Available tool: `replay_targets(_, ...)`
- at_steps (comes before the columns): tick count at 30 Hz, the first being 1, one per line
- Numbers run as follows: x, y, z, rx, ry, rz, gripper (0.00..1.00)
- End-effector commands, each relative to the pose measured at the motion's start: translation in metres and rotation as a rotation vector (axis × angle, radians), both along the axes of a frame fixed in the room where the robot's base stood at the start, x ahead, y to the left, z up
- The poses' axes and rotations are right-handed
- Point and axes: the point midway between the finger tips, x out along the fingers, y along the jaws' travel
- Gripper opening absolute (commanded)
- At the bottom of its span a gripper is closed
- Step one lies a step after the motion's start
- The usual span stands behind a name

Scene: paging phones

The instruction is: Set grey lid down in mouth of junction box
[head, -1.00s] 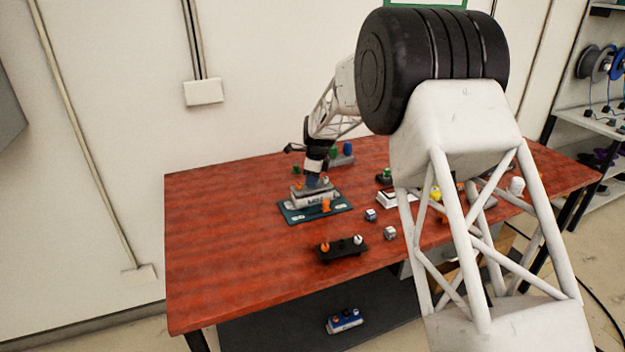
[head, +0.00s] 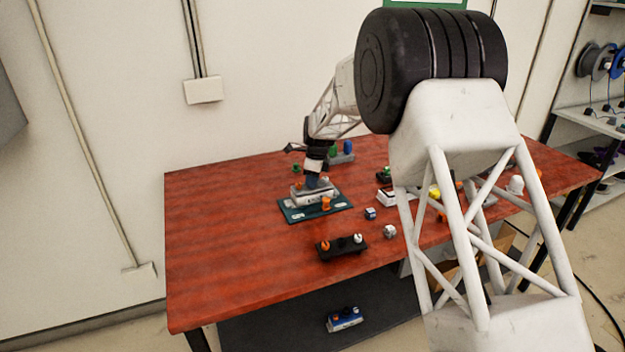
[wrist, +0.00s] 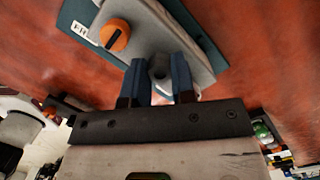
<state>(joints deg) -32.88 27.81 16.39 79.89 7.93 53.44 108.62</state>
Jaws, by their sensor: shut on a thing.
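The grey junction box (head: 316,198) sits on a dark teal mat (head: 291,215) at the left-middle of the table. My gripper (head: 314,182) points down right over the box. In the wrist view its two blue fingers (wrist: 158,85) are shut on a small grey piece (wrist: 160,73) between them, which looks like the grip of the grey lid. A flat grey surface (wrist: 155,35) lies beyond the fingers; I cannot tell lid from box rim there. Whether the lid is seated in the mouth is hidden by the fingers.
An orange knob (head: 326,203) with a dark slot stands at the front of the box. The table's left side is clear.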

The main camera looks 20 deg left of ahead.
Motion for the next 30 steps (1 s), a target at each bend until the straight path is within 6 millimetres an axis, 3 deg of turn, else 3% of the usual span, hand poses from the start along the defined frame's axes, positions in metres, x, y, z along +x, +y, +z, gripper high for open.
replay_targets(24, 0.0000, 0.0000, -0.0039, 0.000, 0.000, 0.000, 0.00)
replay_targets(25, 0.0000, 0.0000, -0.0039, 0.000, 0.000, 0.000, 0.29)
replay_targets(30, 0.0000, 0.0000, -0.0040, 0.000, 0.000, 0.000, 0.54)
